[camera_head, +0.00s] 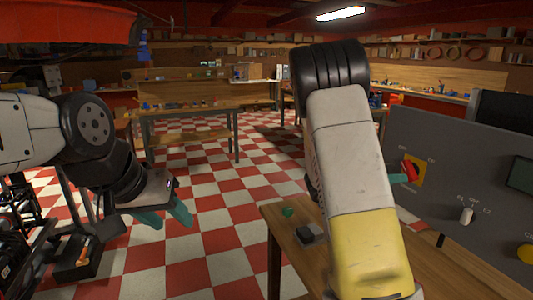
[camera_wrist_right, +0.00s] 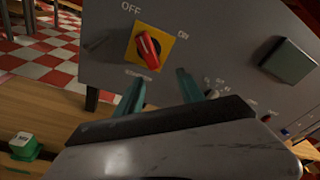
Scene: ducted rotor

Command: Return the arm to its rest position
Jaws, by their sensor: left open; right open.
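My left gripper (camera_head: 165,217) hangs open and empty at the left in the head view, over the checkered floor. My right gripper (camera_wrist_right: 160,90) is open in the right wrist view, its two green fingers apart with nothing between them. In the head view my right arm hides most of it, and one green fingertip shows near the panel. A red rotary switch (camera_wrist_right: 148,50) on a yellow plate sits just beyond the fingers, with a visible gap in the wrist view. It also shows in the head view (camera_head: 410,171). Whether a finger touches it I cannot tell.
The grey control panel (camera_head: 450,185) stands close at the right, with a toggle (camera_head: 466,215) and a yellow button (camera_head: 525,253). A wooden table (camera_head: 275,232) beneath carries a small dark box (camera_head: 310,233) and a green piece (camera_head: 287,212). The middle floor is clear.

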